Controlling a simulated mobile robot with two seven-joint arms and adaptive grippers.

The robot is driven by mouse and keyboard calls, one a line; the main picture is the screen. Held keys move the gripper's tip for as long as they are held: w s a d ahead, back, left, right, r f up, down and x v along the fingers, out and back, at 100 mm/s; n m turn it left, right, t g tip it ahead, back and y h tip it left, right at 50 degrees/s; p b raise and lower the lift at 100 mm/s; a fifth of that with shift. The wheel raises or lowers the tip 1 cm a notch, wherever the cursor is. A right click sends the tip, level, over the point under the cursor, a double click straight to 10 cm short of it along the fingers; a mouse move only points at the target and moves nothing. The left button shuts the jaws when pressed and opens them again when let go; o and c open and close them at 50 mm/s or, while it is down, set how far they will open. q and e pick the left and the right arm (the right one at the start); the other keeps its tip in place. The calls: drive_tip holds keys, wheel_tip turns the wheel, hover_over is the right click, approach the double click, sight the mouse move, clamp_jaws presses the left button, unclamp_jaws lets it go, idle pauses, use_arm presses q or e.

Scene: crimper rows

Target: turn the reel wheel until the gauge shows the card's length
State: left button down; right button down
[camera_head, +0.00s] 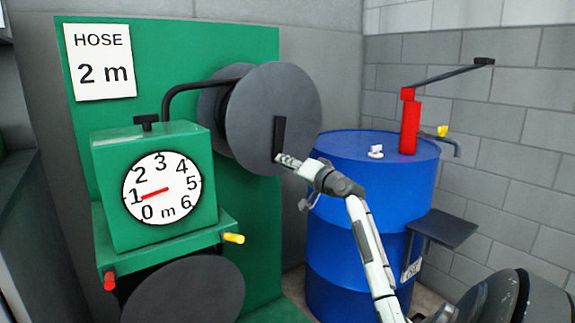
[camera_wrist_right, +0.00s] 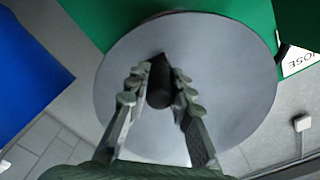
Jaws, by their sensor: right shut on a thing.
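The reel wheel (camera_head: 265,85) is a large grey disc on the green panel. It also fills the middle of the right wrist view (camera_wrist_right: 130,50). A black handle (camera_head: 279,130) stands out from its face, right of the lower centre. My right gripper (camera_head: 284,159) is shut on the handle (camera_wrist_right: 160,82), with a finger on each side in the wrist view. The round white gauge (camera_head: 165,175) on the green box runs from 0 to 6 m, and its red needle points at about 1. The white card (camera_head: 102,92) reads "HOSE 2 m". My left gripper is not in view.
A blue drum (camera_head: 335,250) with a red hand pump (camera_head: 410,125) stands right of the wheel, close behind my right arm. A red knob (camera_head: 109,281) and a yellow knob (camera_head: 233,238) stick out below the gauge box (camera_head: 110,165).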

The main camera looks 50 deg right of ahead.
drive_tip(key=shift+a+r, duration=0.1)
drive_tip(key=shift+r, duration=0.1)
drive_tip(key=c, duration=1.3)
unclamp_jaws()
drive_tip(key=shift+w, duration=0.1)
drive_tip(key=shift+f, duration=0.1)
drive_tip(key=shift+s+a, duration=0.1)
drive_tip(key=shift+s, duration=0.35)
drive_tip(key=v, duration=1.1)
drive_tip(key=shift+s, duration=0.1)
